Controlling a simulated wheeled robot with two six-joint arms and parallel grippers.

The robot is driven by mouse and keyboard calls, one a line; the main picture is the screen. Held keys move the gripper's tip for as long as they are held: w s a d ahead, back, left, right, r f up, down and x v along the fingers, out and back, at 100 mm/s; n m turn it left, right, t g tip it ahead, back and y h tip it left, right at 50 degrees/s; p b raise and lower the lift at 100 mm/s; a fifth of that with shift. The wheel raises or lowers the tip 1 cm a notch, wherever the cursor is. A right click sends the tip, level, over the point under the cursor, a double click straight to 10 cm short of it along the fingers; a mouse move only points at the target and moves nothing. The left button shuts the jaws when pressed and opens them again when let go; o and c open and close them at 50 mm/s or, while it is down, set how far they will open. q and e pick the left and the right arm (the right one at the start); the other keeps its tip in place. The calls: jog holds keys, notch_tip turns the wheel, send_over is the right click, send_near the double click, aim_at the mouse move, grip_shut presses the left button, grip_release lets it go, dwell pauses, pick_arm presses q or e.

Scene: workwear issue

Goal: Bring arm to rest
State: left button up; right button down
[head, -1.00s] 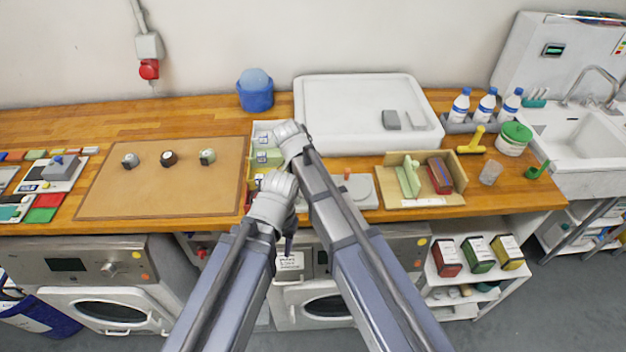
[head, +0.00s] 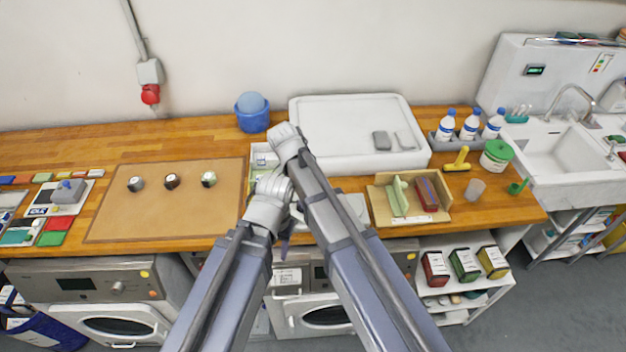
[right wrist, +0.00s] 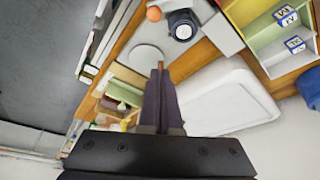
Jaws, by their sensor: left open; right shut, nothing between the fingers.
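My two arms rise from the bottom of the head view and come close together over the front edge of the counter. My left gripper (head: 284,244) shows only in part as a dark shape below the left wrist, in front of the counter; it is open and I see nothing in it. My right gripper is hidden behind the arms in the head view.
The wooden counter (head: 60,140) carries a brown mat (head: 165,220) with several small round items, a white tray (head: 340,110), a blue bin (head: 252,118), an open box (head: 380,208) and bottles (head: 446,126). The sink (head: 555,150) is at right. Machines and shelves stand below.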

jog(key=shift+r, duration=0.1)
dwell(0.4)
jog(key=s+d+f+n+g+y, duration=0.1)
jog(key=s+d+n+y, duration=0.2)
jog(key=s+d+n, duration=0.95)
pick_arm(q)
notch_tip(320, 180, down, 13)
jog(key=b, duration=1.3)
pick_arm(e)
jog(key=s+a+f+n, duration=0.1)
jog(key=s+a+f, duration=0.3)
jog(key=a+f, duration=0.1)
jog(key=s+a+f+n+g+h, duration=0.1)
jog(key=s+a+f, duration=0.3)
jog(key=f, duration=0.4)
jog(key=shift+s+a+f+g, duration=0.2)
jog(key=shift+a+f+g, duration=0.1)
jog(key=shift+a, duration=0.5)
